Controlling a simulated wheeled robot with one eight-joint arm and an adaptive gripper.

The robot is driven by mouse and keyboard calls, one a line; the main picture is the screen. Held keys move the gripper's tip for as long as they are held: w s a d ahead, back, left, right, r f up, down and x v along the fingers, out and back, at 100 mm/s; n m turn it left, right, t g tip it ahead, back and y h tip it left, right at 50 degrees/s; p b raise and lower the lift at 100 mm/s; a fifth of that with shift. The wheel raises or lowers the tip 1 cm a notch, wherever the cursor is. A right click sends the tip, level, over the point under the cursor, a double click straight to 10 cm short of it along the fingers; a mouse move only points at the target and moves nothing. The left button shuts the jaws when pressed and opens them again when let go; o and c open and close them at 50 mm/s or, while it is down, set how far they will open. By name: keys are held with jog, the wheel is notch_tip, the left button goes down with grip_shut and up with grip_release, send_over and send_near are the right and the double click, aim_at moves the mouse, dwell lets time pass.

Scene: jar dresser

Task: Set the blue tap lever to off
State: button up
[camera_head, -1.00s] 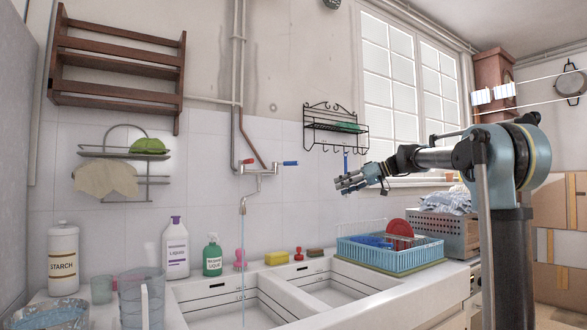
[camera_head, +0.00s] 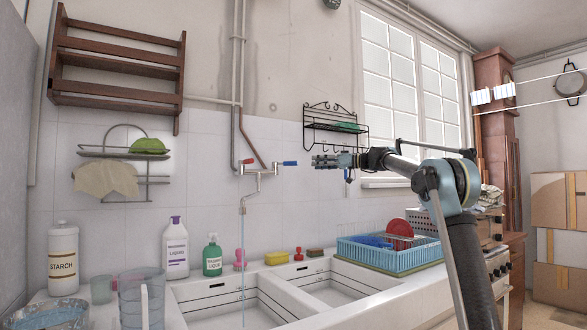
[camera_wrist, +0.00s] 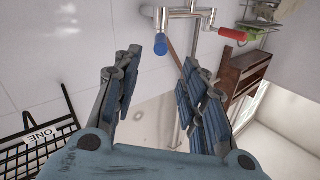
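The wall tap (camera_head: 260,171) has a red lever (camera_head: 249,161) on the left and a blue lever (camera_head: 290,163) pointing right. A thin water stream (camera_head: 242,235) falls from its spout. My gripper (camera_head: 314,161) is just right of the blue lever, at about its height in the picture, with a gap between. In the wrist view my gripper (camera_wrist: 162,60) is open and empty. The blue lever (camera_wrist: 160,46) shows end-on, near the gap between the fingertips and beyond them. The red lever (camera_wrist: 233,34) lies farther right, outside the fingers. I see no contact.
A black wire rack (camera_head: 335,125) with hooks hangs on the wall above my gripper. Below are the double sink (camera_head: 225,300), a blue dish basket (camera_head: 385,258) and several bottles and sponges along the back edge. The space around the tap is clear.

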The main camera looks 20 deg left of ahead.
aim_at(286, 164)
jog(key=a, duration=1.3)
jog(key=shift+w+a, duration=0.15)
jog(key=shift+w, duration=0.2)
grip_shut()
